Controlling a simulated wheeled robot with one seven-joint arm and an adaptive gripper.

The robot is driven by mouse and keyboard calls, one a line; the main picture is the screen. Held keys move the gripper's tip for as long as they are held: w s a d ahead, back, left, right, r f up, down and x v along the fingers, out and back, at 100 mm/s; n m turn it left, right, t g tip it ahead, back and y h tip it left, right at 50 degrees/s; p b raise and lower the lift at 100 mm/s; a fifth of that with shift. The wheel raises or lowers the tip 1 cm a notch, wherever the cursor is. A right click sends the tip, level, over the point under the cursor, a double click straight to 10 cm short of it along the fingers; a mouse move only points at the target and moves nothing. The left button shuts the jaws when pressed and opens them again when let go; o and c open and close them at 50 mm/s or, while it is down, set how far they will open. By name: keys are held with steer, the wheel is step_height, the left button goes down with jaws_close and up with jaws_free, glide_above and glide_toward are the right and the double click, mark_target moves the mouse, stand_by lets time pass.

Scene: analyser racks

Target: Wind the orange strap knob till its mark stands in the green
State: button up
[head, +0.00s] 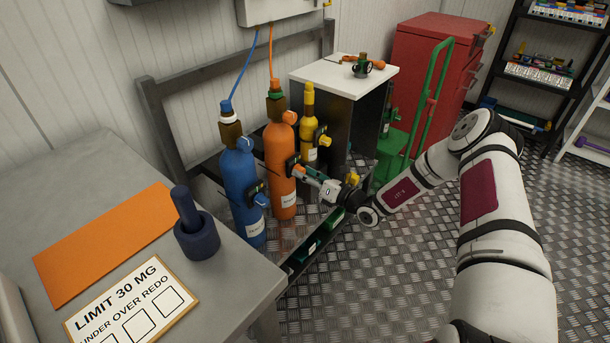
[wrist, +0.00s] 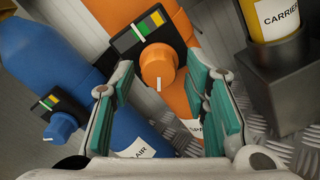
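The orange strap knob (wrist: 158,64) sits on a dark gauge plate (wrist: 139,36) strapped to the orange cylinder (wrist: 120,12). A white mark on the knob's edge points down in the wrist view, away from the coloured band. In the head view my gripper (head: 313,177) points at the orange cylinder (head: 281,180); the knob is hard to make out there.
A blue cylinder (head: 243,190) with its own blue knob (wrist: 60,128) stands close on the left. A yellow cylinder (head: 308,138) stands behind to the right, beside a white-topped cabinet (head: 340,78). A green hand truck (head: 428,112) is farther right. A grey bench (head: 95,205) fills the left foreground.

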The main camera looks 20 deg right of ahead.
steer(key=v, duration=1.2)
stand_by(0.3)
stand_by(0.7)
